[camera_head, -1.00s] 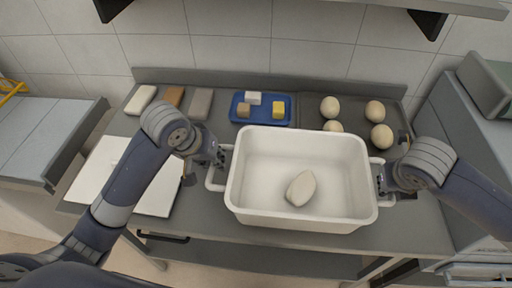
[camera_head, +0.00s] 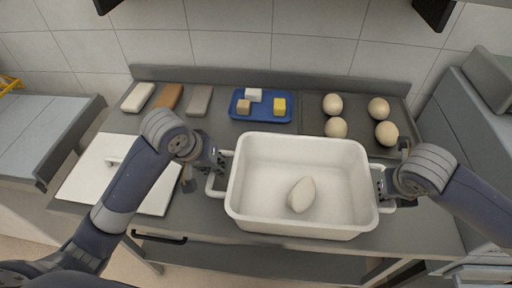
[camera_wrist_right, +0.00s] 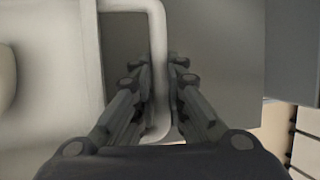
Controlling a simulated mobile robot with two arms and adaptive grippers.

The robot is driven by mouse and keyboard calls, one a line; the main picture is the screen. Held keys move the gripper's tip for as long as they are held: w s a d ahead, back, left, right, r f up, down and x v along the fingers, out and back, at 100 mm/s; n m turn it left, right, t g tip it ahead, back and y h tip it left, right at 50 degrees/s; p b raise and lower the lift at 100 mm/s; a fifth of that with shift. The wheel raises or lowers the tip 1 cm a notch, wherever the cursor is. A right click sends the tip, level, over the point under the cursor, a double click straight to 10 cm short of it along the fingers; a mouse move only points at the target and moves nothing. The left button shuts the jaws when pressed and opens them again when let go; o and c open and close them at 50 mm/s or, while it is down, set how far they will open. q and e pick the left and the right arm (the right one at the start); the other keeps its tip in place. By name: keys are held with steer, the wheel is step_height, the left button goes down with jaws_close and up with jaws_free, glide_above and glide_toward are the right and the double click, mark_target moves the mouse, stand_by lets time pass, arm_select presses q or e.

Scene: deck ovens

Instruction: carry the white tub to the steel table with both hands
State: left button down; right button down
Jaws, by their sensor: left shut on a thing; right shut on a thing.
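The white tub (camera_head: 250,205) is in the middle of the head view, over the front part of a grey table (camera_head: 425,225). One pale oval dough piece (camera_head: 301,195) lies inside it. My left gripper (camera_head: 219,168) is shut on the tub's left handle. My right gripper (camera_head: 384,186) is shut on the right handle. In the right wrist view the white handle (camera_wrist_right: 158,60) passes between the fingers of my right gripper (camera_wrist_right: 160,75). I cannot tell whether the tub's underside touches the table.
A blue tray (camera_head: 262,118) with several small blocks stands behind the tub. Several dough balls (camera_head: 336,127) sit on a dark tray at the back right. A white lid (camera_head: 85,185) lies on the left, with three bars (camera_head: 168,97) behind it. Grey units flank the table.

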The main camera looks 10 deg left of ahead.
arm_select(q)
steer(key=shift+f, duration=0.35)
arm_select(e)
steer(key=shift+d+f, duration=0.1)
steer(key=shift+f, duration=0.25)
arm_select(q)
steer(key=c, duration=1.6)
jaws_free()
steer(key=shift+r, duration=0.1)
steer(key=shift+c, duration=0.2)
arm_select(e)
steer(key=c, duration=1.6)
jaws_free()
steer(key=shift+r, duration=0.1)
steer(key=shift+c, duration=0.2)
arm_select(q)
steer(key=shift+s+r, duration=0.2)
steer(key=shift+r, duration=0.3)
arm_select(e)
steer(key=v, duration=1.2)
arm_select(q)
steer(key=v, duration=1.1)
steer(key=shift+s, duration=0.1)
